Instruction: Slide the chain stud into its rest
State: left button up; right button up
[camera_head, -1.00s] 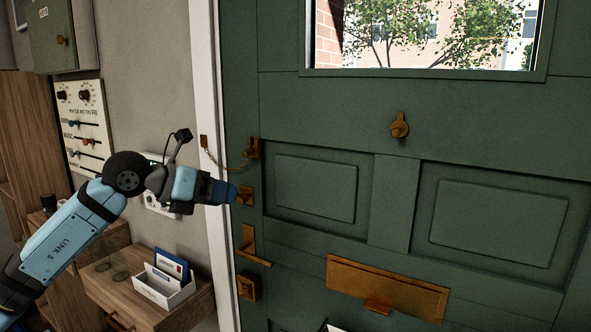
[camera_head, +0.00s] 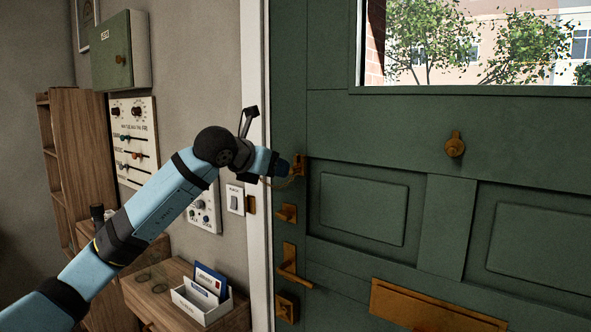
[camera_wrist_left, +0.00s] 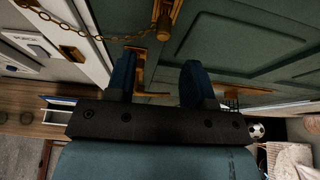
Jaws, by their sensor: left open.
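The brass chain fitting (camera_head: 299,164) sits on the green door near its left edge in the head view, partly hidden by my left gripper (camera_head: 286,167). A bit of chain (camera_head: 284,184) hangs below the fingers. In the left wrist view, the chain (camera_wrist_left: 65,22) runs from upper left to the brass stud end (camera_wrist_left: 163,28), beside a brass track (camera_wrist_left: 172,10). My left gripper (camera_wrist_left: 158,78) is open there, with nothing held between its two dark blue fingers. The stud appears beyond the fingertips. I cannot tell whether the stud sits in its rest. My right gripper is out of view.
Below the chain, the door carries a brass latch (camera_head: 287,212), a lever handle (camera_head: 290,268) and a lock (camera_head: 287,307). The white door frame (camera_head: 254,90) stands left. A wall switch (camera_head: 235,200) and a letter holder (camera_head: 203,300) on a cabinet are near my arm.

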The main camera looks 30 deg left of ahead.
aim_at(295, 170)
pick_arm(q)
jog(key=x, duration=0.5)
jog(key=shift+w+d+r+p, duration=0.2)
jog(key=shift+r+p, duration=0.15)
jog(key=shift+p, duration=0.05)
grip_shut()
